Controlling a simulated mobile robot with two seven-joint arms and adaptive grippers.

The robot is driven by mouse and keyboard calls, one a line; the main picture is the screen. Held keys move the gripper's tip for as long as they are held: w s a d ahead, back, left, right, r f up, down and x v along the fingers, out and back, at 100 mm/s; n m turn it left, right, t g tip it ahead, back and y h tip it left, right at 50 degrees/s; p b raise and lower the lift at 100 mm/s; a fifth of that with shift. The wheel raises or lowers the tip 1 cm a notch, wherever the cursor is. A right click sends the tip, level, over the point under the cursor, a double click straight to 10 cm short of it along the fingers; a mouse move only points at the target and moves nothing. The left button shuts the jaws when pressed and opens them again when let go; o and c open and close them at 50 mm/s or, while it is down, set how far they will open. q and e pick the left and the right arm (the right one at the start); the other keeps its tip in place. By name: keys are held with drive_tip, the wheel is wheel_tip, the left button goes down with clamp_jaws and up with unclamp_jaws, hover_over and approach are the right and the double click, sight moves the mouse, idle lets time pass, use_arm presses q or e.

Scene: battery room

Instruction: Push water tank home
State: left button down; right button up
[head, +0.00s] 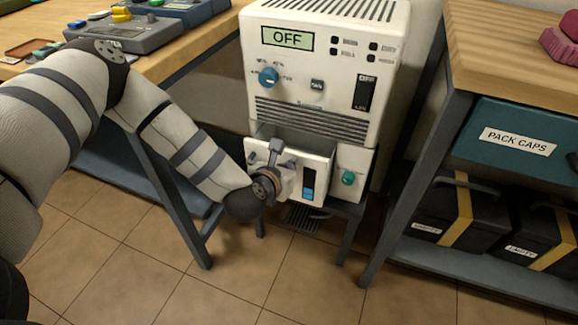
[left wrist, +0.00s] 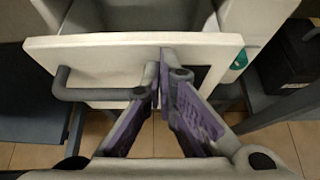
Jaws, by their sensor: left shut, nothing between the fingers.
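The water tank (head: 313,172) is the white drawer low in the white dehumidifier (head: 300,70). It stands partly out, with its open top showing behind the front panel. A blue level window is on its front. In the left wrist view the tank's front (left wrist: 95,48) has a grey bar handle (left wrist: 85,94). My left gripper (head: 277,160) is shut and empty at the tank's front. In the left wrist view its fingertips (left wrist: 161,72) are together against or very near the panel, right of the handle; contact is unclear. My right gripper is out of view.
The dehumidifier's display reads OFF, and a teal knob (head: 348,178) sits right of the tank. A shelf unit (head: 465,75) with a teal drawer and black boxes stands at right. A wooden bench (head: 190,45) is at left. Tiled floor lies in front.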

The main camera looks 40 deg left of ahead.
use_arm(q)
drive_tip(key=w+a+b, duration=0.2)
drive_tip(key=w+b, duration=0.1)
drive_tip(key=w, duration=0.4)
drive_tip(key=shift+w+r, duration=0.15)
drive_tip(key=shift+w, duration=0.1)
